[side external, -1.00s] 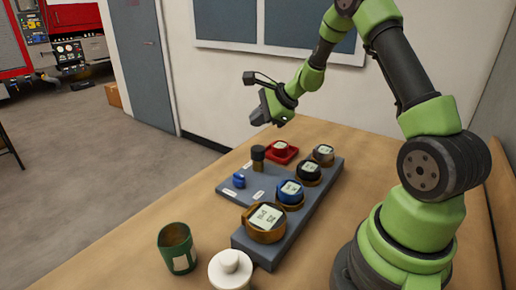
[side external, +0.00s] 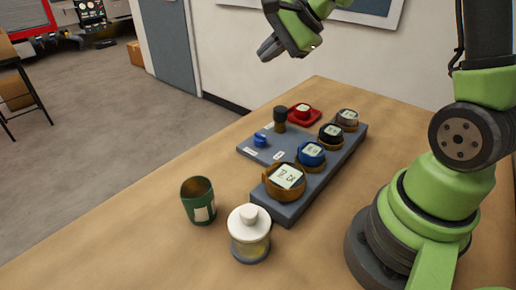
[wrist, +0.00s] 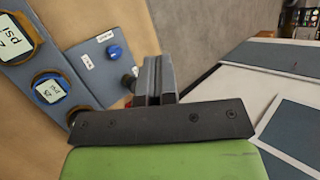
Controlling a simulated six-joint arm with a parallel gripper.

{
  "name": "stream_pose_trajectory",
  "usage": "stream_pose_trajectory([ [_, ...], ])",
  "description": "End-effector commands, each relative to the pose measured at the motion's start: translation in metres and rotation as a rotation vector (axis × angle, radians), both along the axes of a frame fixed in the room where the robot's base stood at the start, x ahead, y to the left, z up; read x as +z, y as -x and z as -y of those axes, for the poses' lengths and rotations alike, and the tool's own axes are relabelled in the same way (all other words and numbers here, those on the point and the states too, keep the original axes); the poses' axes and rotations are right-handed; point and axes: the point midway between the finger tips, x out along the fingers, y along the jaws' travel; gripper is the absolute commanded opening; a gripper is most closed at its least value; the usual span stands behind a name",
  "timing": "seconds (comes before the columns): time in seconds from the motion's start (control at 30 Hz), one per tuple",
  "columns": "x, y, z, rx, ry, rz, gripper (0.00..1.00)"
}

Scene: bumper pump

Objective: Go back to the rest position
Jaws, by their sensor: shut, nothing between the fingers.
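My gripper (side external: 268,50) is in the air above and behind the grey panel board (side external: 290,210), at the top of the side view. Its fingers are shut with nothing between them, as the wrist view also shows (wrist: 153,78). My gripper touches none of these.
A green cup (side external: 198,202) and a clear jar with a white lid (side external: 249,235) stand in front of the board. The table (side external: 130,235) is bare at the left. A wall (side external: 235,60) with blue panels rises behind the table.

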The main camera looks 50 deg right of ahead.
Motion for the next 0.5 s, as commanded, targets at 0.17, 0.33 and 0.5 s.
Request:
stream_pose_trajectory([
  [0.17, 0.048, 0.055, -0.062, 0.334, 0.228, 0.063, 0.0],
  [0.33, 0.068, 0.118, -0.095, 0.599, 0.466, 0.114, 0.0],
  [0.5, 0.07, 0.172, -0.103, 0.786, 0.696, 0.163, 0.0],
])
